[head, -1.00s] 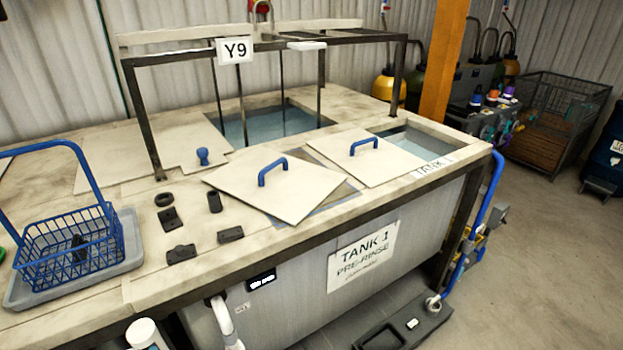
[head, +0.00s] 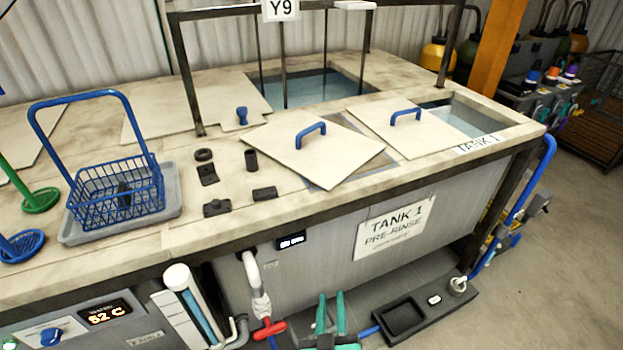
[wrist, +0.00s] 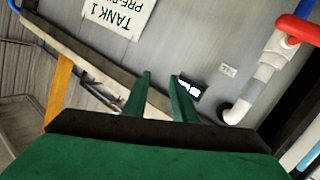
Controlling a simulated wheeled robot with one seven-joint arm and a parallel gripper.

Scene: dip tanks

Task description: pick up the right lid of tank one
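The right lid of tank one (head: 433,138) is a flat cream panel with a blue arched handle (head: 405,115). It lies on the tank top and leaves a strip of water (head: 470,118) open at its right. The left lid (head: 345,158), also cream with a blue handle (head: 310,130), lies askew beside it. My green gripper (head: 331,296) is low in the head view, in front of the tank's front panel and well apart from both lids. In the wrist view my gripper (wrist: 160,80) has its two fingers apart with nothing between them. No lid is recognisable there.
A blue basket (head: 115,192) sits on a grey tray at left, with small black parts (head: 217,208) nearby. A pipe with a red handle (head: 268,328) rises in front.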

